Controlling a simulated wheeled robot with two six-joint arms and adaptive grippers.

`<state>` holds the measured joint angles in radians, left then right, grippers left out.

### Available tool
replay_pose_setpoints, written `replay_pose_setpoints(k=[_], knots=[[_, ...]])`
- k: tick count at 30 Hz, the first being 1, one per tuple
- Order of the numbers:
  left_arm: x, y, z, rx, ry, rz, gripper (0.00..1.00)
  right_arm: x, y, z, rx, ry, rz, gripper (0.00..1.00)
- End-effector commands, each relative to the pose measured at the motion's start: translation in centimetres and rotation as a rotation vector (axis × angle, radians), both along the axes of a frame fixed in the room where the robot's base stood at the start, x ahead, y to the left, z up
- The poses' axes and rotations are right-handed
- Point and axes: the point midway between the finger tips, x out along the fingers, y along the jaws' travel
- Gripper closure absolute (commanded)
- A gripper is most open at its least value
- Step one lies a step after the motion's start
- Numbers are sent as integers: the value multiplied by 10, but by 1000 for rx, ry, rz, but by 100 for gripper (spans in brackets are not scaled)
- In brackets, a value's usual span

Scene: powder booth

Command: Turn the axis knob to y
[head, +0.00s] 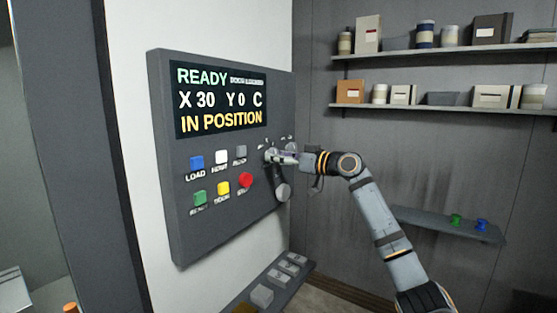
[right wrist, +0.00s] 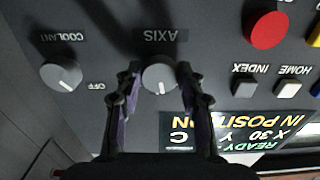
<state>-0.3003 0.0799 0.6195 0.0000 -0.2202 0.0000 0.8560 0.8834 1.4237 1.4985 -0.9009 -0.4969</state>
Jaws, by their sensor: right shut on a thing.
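The axis knob (right wrist: 160,77) is a grey round knob under the AXIS label, which appears upside down in the right wrist view. A white mark on it points down in that picture, towards the display. My right gripper (right wrist: 158,80) has one finger on each side of the knob and is shut on it. In the head view my right gripper (head: 280,157) reaches the right part of the control panel (head: 215,225) and covers most of the knob. The display (head: 220,98) reads READY, X 30, Y 0, C and IN POSITION. My left gripper is not in view.
The coolant knob (right wrist: 61,75) sits close beside the axis knob, with an OFF label. A red button (head: 246,180) and several coloured buttons are left of my right gripper. Shelves (head: 440,108) with boxes and jars hang on the right wall. A ledge (head: 268,285) is below the panel.

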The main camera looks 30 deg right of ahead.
Motion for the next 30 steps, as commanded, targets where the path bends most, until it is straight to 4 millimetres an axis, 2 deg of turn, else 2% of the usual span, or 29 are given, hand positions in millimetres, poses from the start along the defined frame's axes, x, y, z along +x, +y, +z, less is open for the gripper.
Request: replay_pose_setpoints(k=[21,30], knots=[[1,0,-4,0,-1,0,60,0,1,0,621,260,-1,93],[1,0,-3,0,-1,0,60,0,1,0,834,348,-1,93]])
